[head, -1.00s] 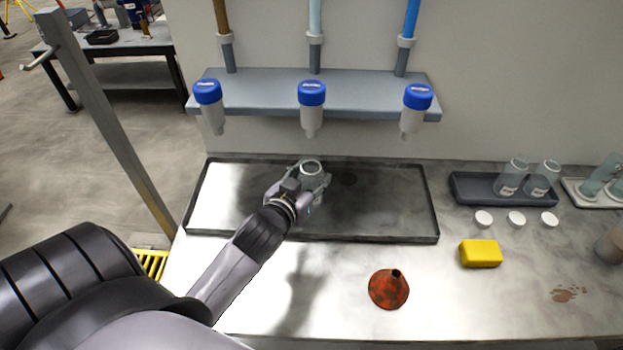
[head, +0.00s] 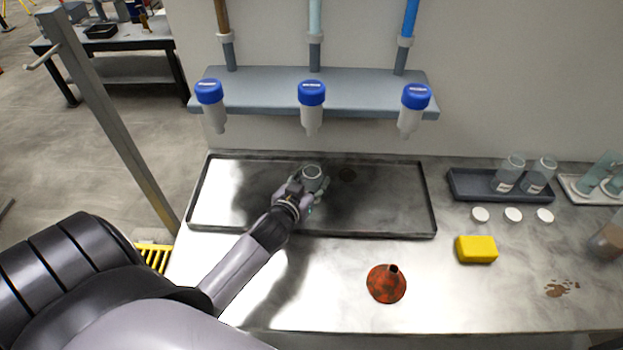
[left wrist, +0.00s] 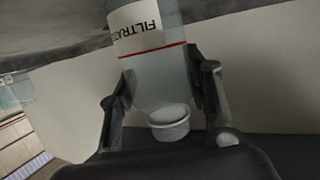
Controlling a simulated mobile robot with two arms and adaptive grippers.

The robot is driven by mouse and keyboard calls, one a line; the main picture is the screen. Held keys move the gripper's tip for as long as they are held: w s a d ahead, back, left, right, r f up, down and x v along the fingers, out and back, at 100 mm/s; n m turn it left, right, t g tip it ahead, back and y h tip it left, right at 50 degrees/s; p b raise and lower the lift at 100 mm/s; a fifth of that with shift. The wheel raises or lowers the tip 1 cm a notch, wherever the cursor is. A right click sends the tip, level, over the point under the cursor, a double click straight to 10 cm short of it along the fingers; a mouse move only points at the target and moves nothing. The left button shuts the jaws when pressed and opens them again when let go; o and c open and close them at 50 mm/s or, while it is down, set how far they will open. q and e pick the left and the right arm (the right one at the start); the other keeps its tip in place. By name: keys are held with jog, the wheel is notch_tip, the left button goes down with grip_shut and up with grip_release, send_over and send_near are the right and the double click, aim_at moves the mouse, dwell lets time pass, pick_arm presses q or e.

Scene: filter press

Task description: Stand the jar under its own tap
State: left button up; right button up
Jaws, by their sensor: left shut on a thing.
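The jar (head: 313,173) is a clear vessel with an open round mouth, held upright over the dark tray (head: 215,228). In the left wrist view, which is upside down, the jar (left wrist: 158,75) shows a white label reading FILTRATE and a red line. My left gripper (head: 306,188) is shut on it, with fingers on both sides. The middle tap (head: 312,112), with a blue cap, hangs above the jar. A left tap (head: 214,112) and a right tap (head: 409,115) hang beside it. I cannot tell whether the jar's base touches the tray. My right gripper is out of view.
Several white lids lie near the rack (head: 471,185) with two clear jars. A grey shelf (head: 262,90) holds the taps. The tray's right part is clear.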

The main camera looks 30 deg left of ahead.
pick_arm(q)
jog(key=shift+f, duration=0.15)
jog(key=o, duration=1.1)
jog(key=b+v, duration=0.1)
jog(key=v, duration=1.1)
jog(key=shift+r+b, duration=0.2)
jog(key=shift+b, duration=0.15)
